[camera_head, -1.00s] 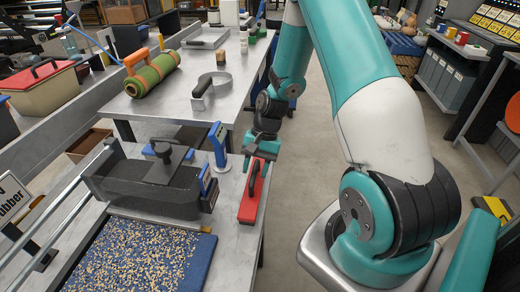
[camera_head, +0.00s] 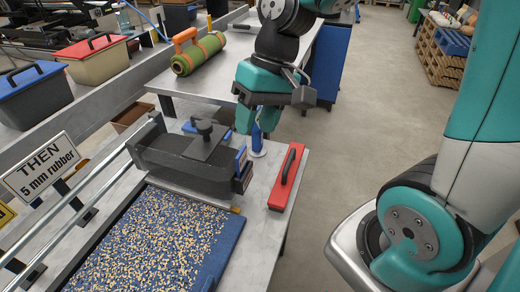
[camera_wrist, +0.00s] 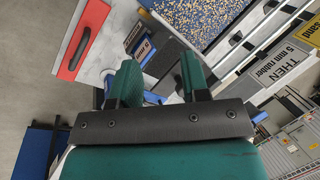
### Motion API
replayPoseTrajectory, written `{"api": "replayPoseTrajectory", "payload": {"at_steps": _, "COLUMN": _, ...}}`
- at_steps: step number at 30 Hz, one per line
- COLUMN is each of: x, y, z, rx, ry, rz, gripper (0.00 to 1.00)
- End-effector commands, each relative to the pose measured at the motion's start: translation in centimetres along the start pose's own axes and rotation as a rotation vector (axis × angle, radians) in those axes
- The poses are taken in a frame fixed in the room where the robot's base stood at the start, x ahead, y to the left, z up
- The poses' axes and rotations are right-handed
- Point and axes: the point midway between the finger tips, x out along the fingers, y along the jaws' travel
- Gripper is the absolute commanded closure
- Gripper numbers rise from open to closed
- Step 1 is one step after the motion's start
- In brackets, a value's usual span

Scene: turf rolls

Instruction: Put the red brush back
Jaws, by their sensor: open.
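The red brush (camera_head: 285,180), a flat red block with a black bar handle, lies on the right edge of the near metal table (camera_head: 262,225). In the wrist view the brush (camera_wrist: 82,40) is at the upper left, apart from the fingers. My gripper (camera_head: 257,120) is open and empty, pointing down above the table beyond the brush's far end. In the wrist view both teal fingers of my gripper (camera_wrist: 161,78) are spread with nothing between them. A blue upright tool (camera_head: 258,143) stands behind the fingers, partly hidden by them.
A rolled green turf with an orange handle (camera_head: 200,52) lies on the far table. A "THEN 5 mm rubber" sign (camera_head: 45,168) is at left. Open floor lies to the right.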

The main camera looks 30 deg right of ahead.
Motion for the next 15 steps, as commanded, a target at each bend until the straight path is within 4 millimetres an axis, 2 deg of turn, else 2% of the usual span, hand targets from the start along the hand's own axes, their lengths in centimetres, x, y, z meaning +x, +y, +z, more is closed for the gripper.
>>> {"api": "replayPoseTrajectory", "payload": {"at_steps": 1, "x": -0.3, "y": -2.7, "z": 2.4, "rx": -0.145, "ry": 0.015, "rz": 0.002, "gripper": 0.58}}
{"api": "replayPoseTrajectory", "payload": {"at_steps": 3, "x": -0.4, "y": -5.0, "z": 5.2, "rx": -0.309, "ry": 0.028, "rz": 0.001, "gripper": 0.58}}
{"api": "replayPoseTrajectory", "payload": {"at_steps": 6, "x": -0.4, "y": -6.9, "z": 8.4, "rx": -0.481, "ry": 0.042, "rz": -0.005, "gripper": 0.58}}
{"api": "replayPoseTrajectory", "payload": {"at_steps": 10, "x": -0.4, "y": -7.8, "z": 10.4, "rx": -0.59, "ry": 0.051, "rz": -0.01, "gripper": 0.58}}
{"api": "replayPoseTrajectory", "payload": {"at_steps": 15, "x": -0.3, "y": -7.9, "z": 10.7, "rx": -0.607, "ry": 0.051, "rz": -0.011, "gripper": 0.58}}
